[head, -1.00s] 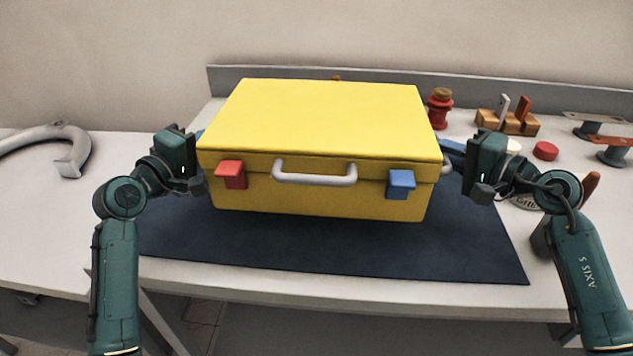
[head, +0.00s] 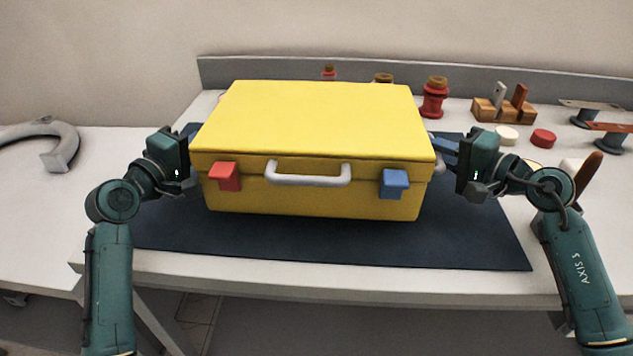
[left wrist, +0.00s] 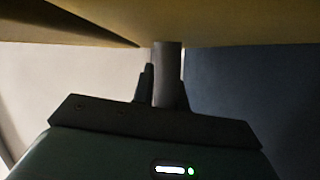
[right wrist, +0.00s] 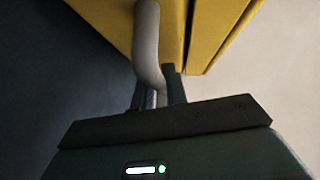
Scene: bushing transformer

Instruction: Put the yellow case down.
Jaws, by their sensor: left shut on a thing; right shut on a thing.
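The yellow case (head: 312,120) is level over the dark mat (head: 330,250), with a grey front handle (head: 308,175), a red latch (head: 223,176) and a blue latch (head: 394,183). My left gripper (head: 192,150) is at its left side, shut on a grey side handle (left wrist: 167,65). My right gripper (head: 450,152) is at its right side, shut on the other side handle (right wrist: 148,40). The underside is hidden in the head view, so I cannot tell whether it touches the mat.
Behind the case stand a red bushing (head: 434,98) and other partly hidden pieces. At the right are a wooden block (head: 503,110), a red disc (head: 543,138) and a white disc (head: 507,135). A grey curved part (head: 50,145) lies on the left table. Bare mat shows in front.

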